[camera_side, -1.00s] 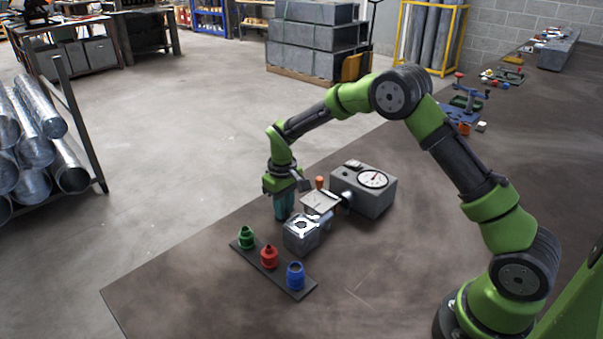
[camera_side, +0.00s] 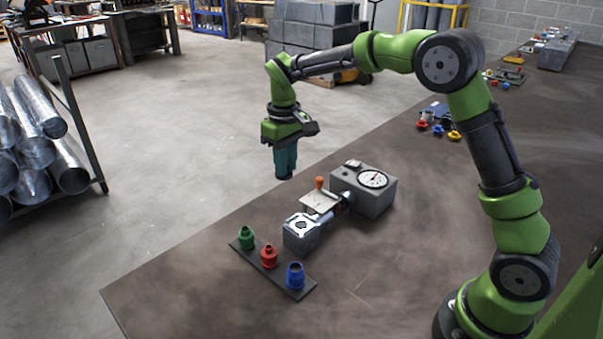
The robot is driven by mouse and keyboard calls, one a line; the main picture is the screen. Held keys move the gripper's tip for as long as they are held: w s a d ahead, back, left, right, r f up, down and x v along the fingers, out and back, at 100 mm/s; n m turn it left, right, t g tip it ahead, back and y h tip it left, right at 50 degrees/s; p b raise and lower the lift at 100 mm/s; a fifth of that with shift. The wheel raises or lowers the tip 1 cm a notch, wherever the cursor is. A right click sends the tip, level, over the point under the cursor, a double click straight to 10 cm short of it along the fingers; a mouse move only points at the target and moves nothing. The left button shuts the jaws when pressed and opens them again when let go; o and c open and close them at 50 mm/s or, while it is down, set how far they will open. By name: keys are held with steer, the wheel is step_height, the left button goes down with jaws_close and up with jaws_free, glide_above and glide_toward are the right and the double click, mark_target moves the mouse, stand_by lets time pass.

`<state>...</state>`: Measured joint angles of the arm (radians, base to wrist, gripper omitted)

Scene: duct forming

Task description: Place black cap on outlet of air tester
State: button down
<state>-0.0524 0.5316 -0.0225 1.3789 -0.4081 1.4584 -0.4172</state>
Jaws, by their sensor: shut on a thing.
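My gripper (camera_side: 285,172) points straight down, raised above and left of the air tester. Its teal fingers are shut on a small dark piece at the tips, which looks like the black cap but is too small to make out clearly. The air tester (camera_side: 375,203) is a grey box with a round dial on the table. A short metal duct with an orange-knobbed plate joins it to a smaller grey block (camera_side: 298,241). That block has a dark round opening with a pale rim on top; I cannot tell whether this is the outlet. My gripper is clear of all these parts.
A dark strip (camera_side: 274,270) at the front holds green (camera_side: 246,238), red (camera_side: 268,257) and blue (camera_side: 295,276) fittings. Several coloured fittings lie farther back on the table (camera_side: 400,270).

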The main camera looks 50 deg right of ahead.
steer(key=s+a+f, duration=0.1)
steer(key=s+f, duration=0.2)
steer(key=s, duration=2.1)
steer(key=w, duration=0.5)
steer(key=w+a+f, duration=0.1)
steer(key=w, duration=0.9)
steer(key=shift+w+a+f, duration=0.3)
steer(key=shift+w, duration=0.05)
steer(key=shift+w+f, duration=0.15)
steer(key=shift+f, duration=1.65)
steer(key=shift+f, duration=0.15)
steer(key=c, duration=1)
jaws_free()
